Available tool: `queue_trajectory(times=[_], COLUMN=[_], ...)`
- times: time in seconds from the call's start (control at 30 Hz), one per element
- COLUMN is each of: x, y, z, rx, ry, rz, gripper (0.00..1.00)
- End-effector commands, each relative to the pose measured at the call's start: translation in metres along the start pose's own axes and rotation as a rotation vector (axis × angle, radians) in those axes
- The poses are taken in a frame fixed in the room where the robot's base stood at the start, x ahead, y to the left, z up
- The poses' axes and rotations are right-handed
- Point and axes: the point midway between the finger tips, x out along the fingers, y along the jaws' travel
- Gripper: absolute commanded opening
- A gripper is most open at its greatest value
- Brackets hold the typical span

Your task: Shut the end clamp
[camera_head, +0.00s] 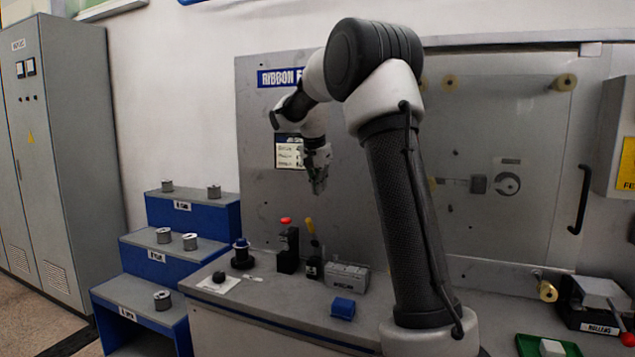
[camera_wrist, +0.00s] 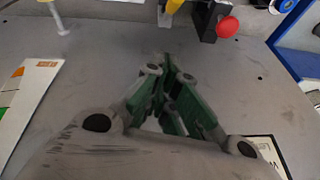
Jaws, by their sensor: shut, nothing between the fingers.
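No label that I can read names the end clamp. Two black upright fixtures stand on the bench: one with a red knob (camera_head: 286,220), one with a yellow handle (camera_head: 311,228). I cannot tell whether either is the end clamp, or its state. The red knob (camera_wrist: 228,27) and part of a yellow piece (camera_wrist: 180,5) show at the top of the wrist view. My gripper (camera_head: 319,186) hangs above the fixtures, in front of the grey panel, apart from them. In the wrist view its green-padded fingers (camera_wrist: 158,68) are together and hold nothing.
A grey box (camera_head: 346,277) and a blue block (camera_head: 343,308) stand on the bench right of the fixtures. A dark round stand (camera_head: 242,255) is left of them. Blue steps (camera_head: 165,270) with metal spools stand farther left. A green tray (camera_head: 530,345) is at lower right.

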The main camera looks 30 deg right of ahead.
Motion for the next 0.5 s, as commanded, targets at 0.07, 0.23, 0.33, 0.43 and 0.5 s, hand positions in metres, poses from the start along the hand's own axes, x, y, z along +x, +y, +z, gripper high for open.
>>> queue_trajectory(times=[0.07,0.23,0.33,0.43,0.5], x=[0.02,0.055,0.058,0.061,0.062], y=[0.001,0.001,-0.001,0.0,0.0], z=[0.001,0.0,0.016,0.028,0.034], rx=[-0.001,0.0,-0.003,-0.003,-0.003], ry=[-0.002,-0.001,-0.001,0.0,0.0], rz=[0.004,0.002,-0.001,0.0,-0.001], gripper=[0.0,0.0,0.0,0.0,0.0])
